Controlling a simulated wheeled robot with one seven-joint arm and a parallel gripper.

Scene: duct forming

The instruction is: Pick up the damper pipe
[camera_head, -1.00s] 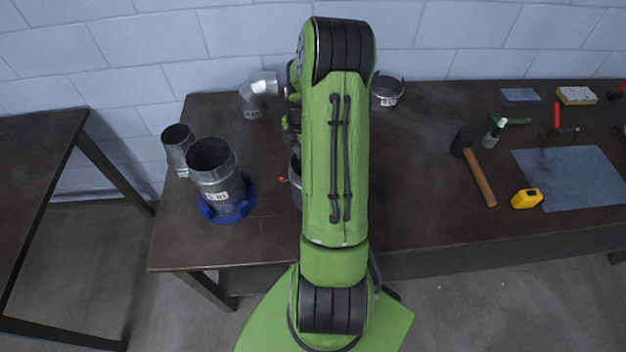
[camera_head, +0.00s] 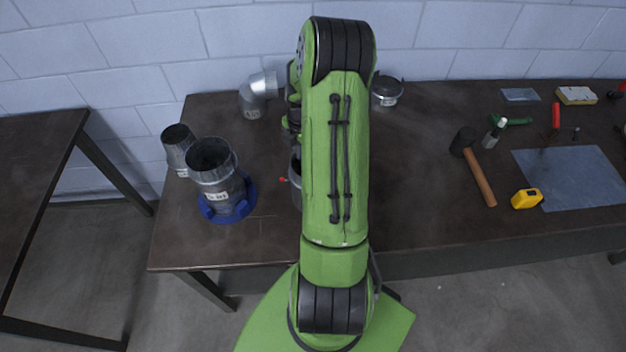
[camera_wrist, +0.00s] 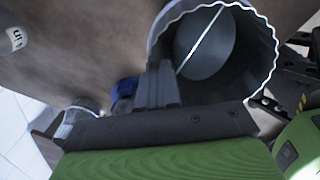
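The damper pipe is a grey metal cylinder (camera_head: 295,185) with a small red lever on its left side. It stands on the dark table, mostly hidden behind my green arm in the head view. In the wrist view the damper pipe (camera_wrist: 262,50) shows its wavy crimped rim, with a round damper plate and a thin rod inside. My gripper (camera_wrist: 158,85) is at the pipe's left wall. Its two dark fingers are close together with the wall between them. In the head view my gripper is hidden by the arm.
A wide pipe (camera_head: 214,175) stands in a blue ring holder (camera_head: 230,212), beside a smaller pipe (camera_head: 177,145). An elbow pipe (camera_head: 258,92) and a metal collar (camera_head: 387,92) are at the back. A hammer (camera_head: 479,177), a yellow tape measure (camera_head: 526,198) and a metal sheet (camera_head: 570,175) lie right.

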